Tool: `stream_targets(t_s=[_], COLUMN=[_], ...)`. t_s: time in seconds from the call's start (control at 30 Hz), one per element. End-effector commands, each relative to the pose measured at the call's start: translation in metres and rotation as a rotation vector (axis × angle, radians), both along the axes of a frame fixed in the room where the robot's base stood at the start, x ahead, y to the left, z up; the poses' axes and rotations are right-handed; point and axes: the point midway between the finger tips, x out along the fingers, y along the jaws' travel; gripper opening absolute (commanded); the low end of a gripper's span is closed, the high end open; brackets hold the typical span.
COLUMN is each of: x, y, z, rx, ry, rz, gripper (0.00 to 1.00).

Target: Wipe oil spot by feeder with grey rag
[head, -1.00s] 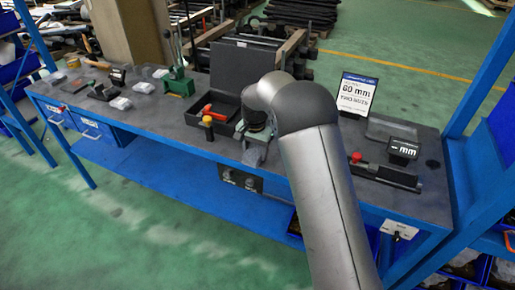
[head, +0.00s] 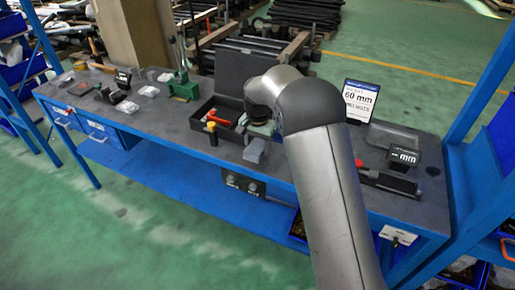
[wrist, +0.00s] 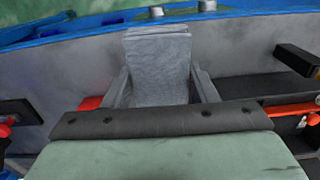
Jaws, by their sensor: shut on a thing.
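My gripper (wrist: 160,82) is shut on a folded grey rag (wrist: 158,62). In the wrist view the rag stands between the two grey fingers, its layered edge toward the bench's blue front rim. In the head view the rag (head: 256,150) shows below my wrist, over the front middle of the dark bench top (head: 310,158). I cannot tell whether it touches the bench. No oil spot can be made out; my gripper and arm hide part of the top. I cannot tell for sure which device is the feeder.
A green press (head: 184,88) is to the left. A 60 mm sign (head: 360,101) and a small display (head: 404,156) stand right of my arm.

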Motion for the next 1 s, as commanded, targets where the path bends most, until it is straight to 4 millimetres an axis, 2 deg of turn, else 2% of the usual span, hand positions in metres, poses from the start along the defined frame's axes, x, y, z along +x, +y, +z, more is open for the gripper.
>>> stream_targets(t_s=[0.07, 0.47, 0.77, 1.0], x=[0.000, 0.000, 0.000, 0.000], y=[0.000, 0.000, 0.000, 0.000], z=[0.008, 0.012, 0.037, 0.037], rx=[0.000, 0.000, 0.000, 0.000], ry=[-0.001, -0.001, 0.000, 0.000], rz=[0.000, 0.000, 0.000, 0.000], gripper=[0.31, 0.31, 0.31, 0.31])
